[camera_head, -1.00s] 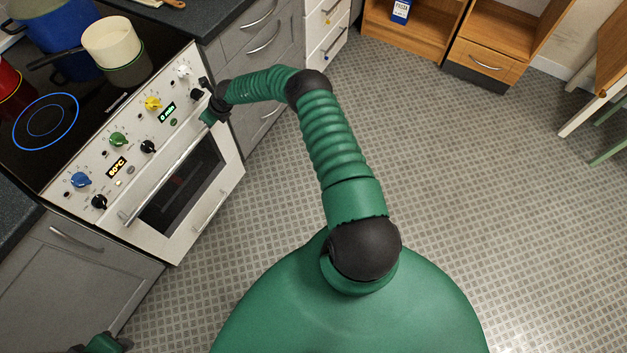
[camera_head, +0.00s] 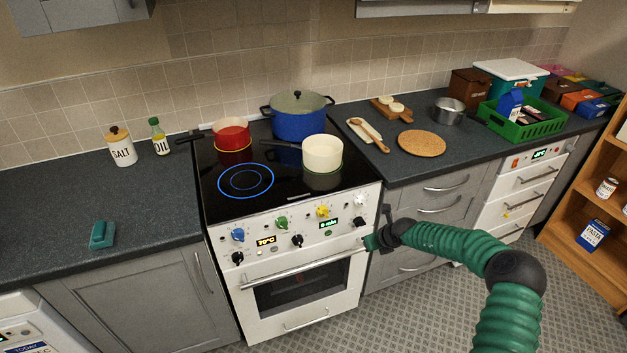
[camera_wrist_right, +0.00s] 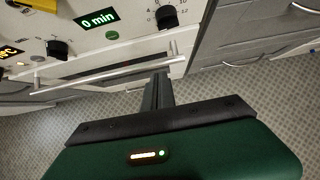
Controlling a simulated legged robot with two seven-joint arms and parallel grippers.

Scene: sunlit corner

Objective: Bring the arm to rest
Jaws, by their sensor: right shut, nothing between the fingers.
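My right arm, green with black joints, comes in from the lower right in the head view. Its right gripper (camera_head: 371,243) is by the right end of the oven door handle (camera_head: 305,268). In the right wrist view the dark fingers of the right gripper (camera_wrist_right: 158,84) are shut and empty. Their tips point at the oven handle (camera_wrist_right: 110,72) and overlap its lower edge in the picture; I cannot tell if they touch. My left gripper is not in view.
The oven (camera_head: 300,296) is closed, its displays reading 70°C and 0 min. Knobs (camera_wrist_right: 167,17) sit above the handle. A blue pot (camera_head: 297,122), red pan (camera_head: 231,134) and cream pan (camera_head: 322,155) stand on the stove. Grey drawers (camera_head: 440,207) are to the right. Floor (camera_head: 415,310) is clear.

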